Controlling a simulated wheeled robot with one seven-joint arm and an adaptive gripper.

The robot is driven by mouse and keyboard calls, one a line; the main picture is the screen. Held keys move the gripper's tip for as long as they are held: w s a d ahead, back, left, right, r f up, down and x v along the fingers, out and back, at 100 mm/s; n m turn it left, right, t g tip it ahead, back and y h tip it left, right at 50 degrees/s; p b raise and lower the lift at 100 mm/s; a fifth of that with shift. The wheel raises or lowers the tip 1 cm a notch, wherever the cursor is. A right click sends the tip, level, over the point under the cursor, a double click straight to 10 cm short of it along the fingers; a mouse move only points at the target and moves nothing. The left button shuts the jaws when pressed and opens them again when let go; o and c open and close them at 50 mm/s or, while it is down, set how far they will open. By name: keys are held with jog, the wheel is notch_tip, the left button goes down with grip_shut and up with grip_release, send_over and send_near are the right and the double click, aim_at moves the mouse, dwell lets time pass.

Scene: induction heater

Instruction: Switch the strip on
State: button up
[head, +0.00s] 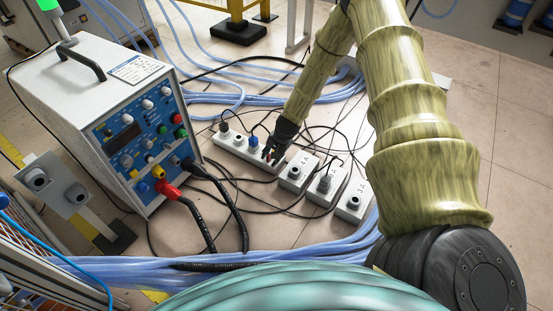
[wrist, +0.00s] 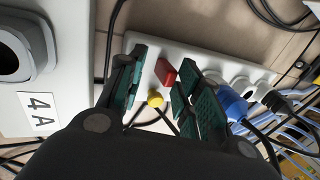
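The white power strip (head: 233,149) lies on the floor beside the blue-fronted heater unit; it also shows in the wrist view (wrist: 150,50). Its red rocker switch (wrist: 166,72) and a round yellow part (wrist: 155,99) sit near one end. A blue plug (wrist: 232,104) and a black plug (wrist: 276,101) are in its sockets. My gripper (head: 269,156) is over the switch end of the strip. In the wrist view its teal fingers are apart, with the red switch between them and nothing held. I cannot tell whether the fingers touch the strip or which way the switch is set.
A box marked 4A (head: 293,173) stands close beside the gripper, with two similar boxes (head: 325,185) to its right. Black cables and blue hoses (head: 270,238) run around the strip. The heater unit (head: 120,115) stands to the left. Tiled floor is clear at far right.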

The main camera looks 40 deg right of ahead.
jog(key=shift+s+d+f+t+b, duration=0.15)
jog(key=shift+t+b, duration=0.15)
jog(key=shift+b, duration=0.65)
jog(key=shift+s+a+f+t+b, duration=0.1)
jog(key=shift+t+b, duration=0.2)
jog(key=shift+b, duration=0.65)
jog(key=p+v, duration=0.9)
jog(key=v, duration=0.3)
jog(key=s+a+r+n+g+p, duration=0.2)
jog(key=s+a+r+n+p, duration=0.3)
jog(key=s+a+r+p, duration=0.5)
jog(key=shift+s+a+r+h+p, duration=0.35)
jog(key=shift+s+r+p, duration=0.45)
jog(key=shift+p, duration=2.45)
